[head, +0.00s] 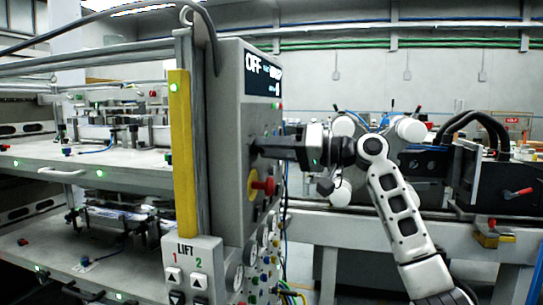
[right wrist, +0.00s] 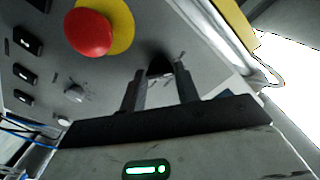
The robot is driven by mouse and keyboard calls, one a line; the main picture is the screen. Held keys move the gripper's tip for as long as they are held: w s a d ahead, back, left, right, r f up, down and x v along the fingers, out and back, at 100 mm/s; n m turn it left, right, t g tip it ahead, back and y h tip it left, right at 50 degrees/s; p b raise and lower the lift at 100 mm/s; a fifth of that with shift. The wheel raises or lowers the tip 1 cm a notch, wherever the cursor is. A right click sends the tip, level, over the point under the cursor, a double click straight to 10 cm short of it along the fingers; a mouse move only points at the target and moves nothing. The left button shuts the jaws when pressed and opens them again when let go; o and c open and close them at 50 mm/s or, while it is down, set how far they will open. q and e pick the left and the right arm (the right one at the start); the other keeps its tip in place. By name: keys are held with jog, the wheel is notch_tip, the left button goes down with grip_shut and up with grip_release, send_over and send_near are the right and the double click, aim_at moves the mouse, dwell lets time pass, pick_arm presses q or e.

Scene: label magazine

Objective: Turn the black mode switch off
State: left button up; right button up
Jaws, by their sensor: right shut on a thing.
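The black mode switch (right wrist: 160,67) is on the grey control panel (right wrist: 215,62), partly hidden between my fingers in the right wrist view. My right gripper (right wrist: 160,80) is shut on it, one finger on each side. In the head view the right gripper (head: 256,147) reaches in from the right and touches the panel face, hiding the switch. The display (head: 263,75) at the top of the panel shows "OFF" and smaller text that I cannot read. My left gripper is not in view.
A red mushroom button (head: 265,185) on a yellow disc sits just below my right gripper. Black rocker switches (right wrist: 27,42) and a small knob (right wrist: 75,93) are nearby. Gauges and cables crowd the lower panel. A machine (head: 490,170) with black hoses stands at the right.

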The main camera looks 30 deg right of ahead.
pick_arm(q)
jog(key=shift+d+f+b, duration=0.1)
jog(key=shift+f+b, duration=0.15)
jog(key=shift+b, duration=0.3)
pick_arm(e)
jog(key=shift+n, duration=1.5)
jog(key=o, duration=1)
jog(key=shift+c, duration=0.2)
pick_arm(q)
jog(key=b, duration=0.2)
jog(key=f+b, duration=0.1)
jog(key=b, duration=0.1)
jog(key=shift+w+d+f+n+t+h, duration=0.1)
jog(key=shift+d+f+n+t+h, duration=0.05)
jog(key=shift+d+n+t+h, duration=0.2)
pick_arm(e)
jog(key=v, duration=1.6)
